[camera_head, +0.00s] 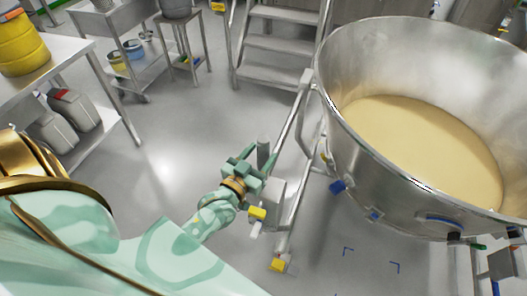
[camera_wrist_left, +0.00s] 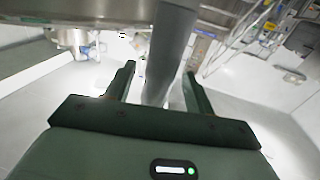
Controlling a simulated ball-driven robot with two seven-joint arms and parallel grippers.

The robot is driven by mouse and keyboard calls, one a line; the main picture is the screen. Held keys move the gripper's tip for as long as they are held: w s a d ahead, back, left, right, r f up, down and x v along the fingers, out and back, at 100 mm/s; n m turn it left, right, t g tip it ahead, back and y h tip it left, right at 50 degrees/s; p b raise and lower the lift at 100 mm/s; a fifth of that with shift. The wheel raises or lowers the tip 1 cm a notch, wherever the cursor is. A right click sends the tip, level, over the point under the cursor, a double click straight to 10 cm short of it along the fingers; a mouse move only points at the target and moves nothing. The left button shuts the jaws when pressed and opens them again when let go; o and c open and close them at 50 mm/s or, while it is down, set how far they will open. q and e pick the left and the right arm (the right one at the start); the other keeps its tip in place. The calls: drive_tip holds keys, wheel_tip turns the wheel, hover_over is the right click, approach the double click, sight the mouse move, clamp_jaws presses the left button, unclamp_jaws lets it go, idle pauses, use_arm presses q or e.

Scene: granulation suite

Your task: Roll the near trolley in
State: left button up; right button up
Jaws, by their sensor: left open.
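The near trolley carries a big round steel bowl (camera_head: 345,130) with pale powder (camera_head: 420,145) in it, at the right of the head view. Its tubular frame (camera_head: 296,190) runs down the bowl's left side to a yellow-marked foot (camera_head: 278,265) on the floor. My left gripper (camera_head: 255,156) is open left of this frame. In the left wrist view the grey post (camera_wrist_left: 170,50) rises between the two open fingers (camera_wrist_left: 158,88), with gaps on both sides. My right gripper is not in view.
Blue corner marks (camera_head: 370,252) lie on the clear grey floor below the bowl. Steel steps (camera_head: 280,45) stand behind. A bench (camera_head: 50,60) with a yellow drum (camera_head: 22,45) and grey canisters below is at the left. Open floor (camera_head: 165,165) lies between.

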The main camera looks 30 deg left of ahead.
use_arm(q)
drive_tip(key=shift+w, duration=1)
clamp_jaws()
